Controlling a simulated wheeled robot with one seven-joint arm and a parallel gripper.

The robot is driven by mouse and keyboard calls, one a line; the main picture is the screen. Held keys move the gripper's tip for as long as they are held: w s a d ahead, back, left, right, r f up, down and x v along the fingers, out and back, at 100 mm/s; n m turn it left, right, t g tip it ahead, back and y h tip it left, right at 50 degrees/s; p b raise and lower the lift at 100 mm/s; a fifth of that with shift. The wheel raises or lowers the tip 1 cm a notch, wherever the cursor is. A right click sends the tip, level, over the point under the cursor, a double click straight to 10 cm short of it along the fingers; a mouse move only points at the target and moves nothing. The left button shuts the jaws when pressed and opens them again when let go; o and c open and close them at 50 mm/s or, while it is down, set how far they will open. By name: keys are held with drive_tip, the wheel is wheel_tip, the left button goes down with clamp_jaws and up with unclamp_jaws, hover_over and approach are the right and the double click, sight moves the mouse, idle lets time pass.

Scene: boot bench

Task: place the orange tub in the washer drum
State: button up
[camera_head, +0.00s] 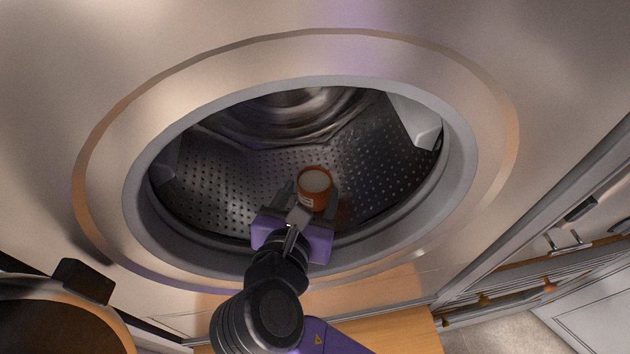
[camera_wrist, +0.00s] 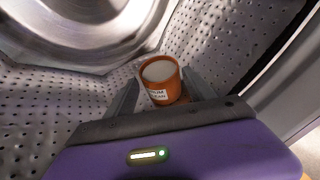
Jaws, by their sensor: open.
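The orange tub (camera_head: 315,188) has a pale top and a white label. It is inside the washer drum (camera_head: 225,180), near the front of the perforated metal floor. In the wrist view the tub (camera_wrist: 163,82) appears upright between the gripper's fingers. My gripper (camera_head: 308,192) reaches in through the round door opening, with one finger on each side of the tub. The jaws are open. I cannot tell whether a finger touches the tub. The tub's lower part is partly hidden by the gripper.
The grey rim (camera_head: 460,150) of the drum opening surrounds my arm, close below the gripper. The drum floor beyond and to the left of the tub is clear. The open round washer door (camera_head: 60,315) is at lower left. Drawers with handles (camera_head: 570,240) are at right.

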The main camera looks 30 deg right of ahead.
drive_tip(key=shift+v, duration=2.5)
